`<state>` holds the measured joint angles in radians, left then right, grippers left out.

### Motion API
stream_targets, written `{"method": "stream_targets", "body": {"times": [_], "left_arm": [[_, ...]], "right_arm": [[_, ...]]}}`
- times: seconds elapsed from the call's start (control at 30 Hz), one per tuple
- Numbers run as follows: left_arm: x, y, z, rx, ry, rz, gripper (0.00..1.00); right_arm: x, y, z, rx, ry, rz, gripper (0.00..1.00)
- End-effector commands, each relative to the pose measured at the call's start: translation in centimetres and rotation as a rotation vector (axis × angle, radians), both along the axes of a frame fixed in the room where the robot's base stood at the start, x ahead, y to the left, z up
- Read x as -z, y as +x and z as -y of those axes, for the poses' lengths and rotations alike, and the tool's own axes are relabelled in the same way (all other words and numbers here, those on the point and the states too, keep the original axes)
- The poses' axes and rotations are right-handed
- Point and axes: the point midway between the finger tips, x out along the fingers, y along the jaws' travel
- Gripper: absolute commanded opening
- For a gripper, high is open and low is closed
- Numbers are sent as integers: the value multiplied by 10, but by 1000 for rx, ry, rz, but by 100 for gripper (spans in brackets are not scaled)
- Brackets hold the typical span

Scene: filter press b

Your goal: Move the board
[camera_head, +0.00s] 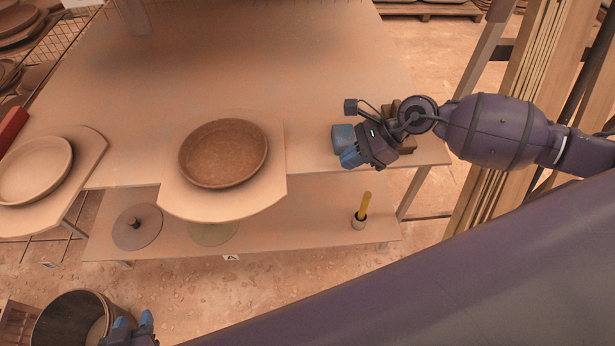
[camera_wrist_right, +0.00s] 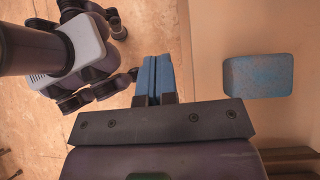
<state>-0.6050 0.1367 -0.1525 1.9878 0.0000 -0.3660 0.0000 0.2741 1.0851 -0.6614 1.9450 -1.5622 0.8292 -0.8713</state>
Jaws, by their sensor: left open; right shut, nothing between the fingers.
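A pale board (camera_head: 232,207) with clipped corners lies at the front edge of the table and juts out over it. A round brown dish (camera_head: 224,152) rests on it. A second pale board (camera_head: 82,152) lies at the left edge and carries a lighter dish (camera_head: 36,170). My right gripper (camera_head: 350,158) is shut and empty, right of the middle board and apart from it. Its blue fingers (camera_wrist_right: 154,78) are together in the right wrist view. My left gripper (camera_head: 133,322) is open at the bottom left, below and apart from both boards; only its tip shows.
A blue block (camera_head: 343,136) lies beside my right gripper; it also shows in the right wrist view (camera_wrist_right: 258,76). A bucket (camera_head: 70,312) stands at lower left.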

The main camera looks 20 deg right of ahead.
Motion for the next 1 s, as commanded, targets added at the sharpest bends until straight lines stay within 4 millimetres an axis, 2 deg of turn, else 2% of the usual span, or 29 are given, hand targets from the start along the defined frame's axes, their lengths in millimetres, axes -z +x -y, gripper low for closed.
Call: {"method": "stream_targets", "body": {"times": [0.27, 0.73, 1.0], "left_arm": [[-4, 1, -5, 3, 12, 2, 42], [-12, 5, -2, 3, 5, 12, 42], [-21, 6, -1, 2, 5, 16, 42]], "right_arm": [[15, 5, -17, -8, 3, 11, 0], [71, 18, -74, -7, 5, 10, 0], [69, 25, -103, -7, 4, 10, 0]]}}
